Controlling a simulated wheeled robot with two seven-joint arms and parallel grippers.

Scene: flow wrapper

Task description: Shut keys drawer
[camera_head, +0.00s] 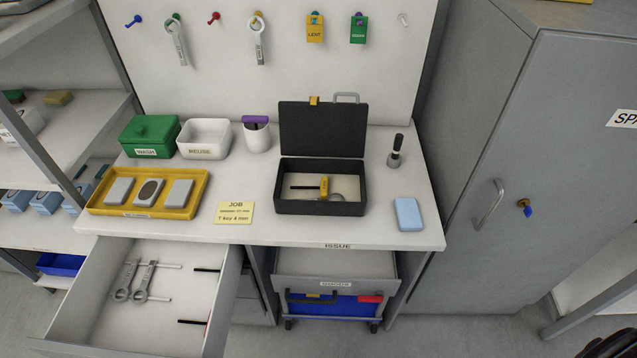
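A drawer (150,325) stands pulled far out under the left part of the bench, its front toward me at the bottom of the view. Two ring spanners (146,282) lie in its left part, and thin keys with black ends (192,321) lie along its right side. Any label on its front is not readable, so I take it as the keys drawer from its contents. The lower right of the drawer is cut off by the picture edge. Neither of my grippers is in view.
The bench top (290,232) holds a yellow tray (150,212), an open black case (320,208) and a blue box (408,213). A labelled cart (335,262) with a blue bin stands right of the drawer. A grey cabinet (560,130) stands at the right.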

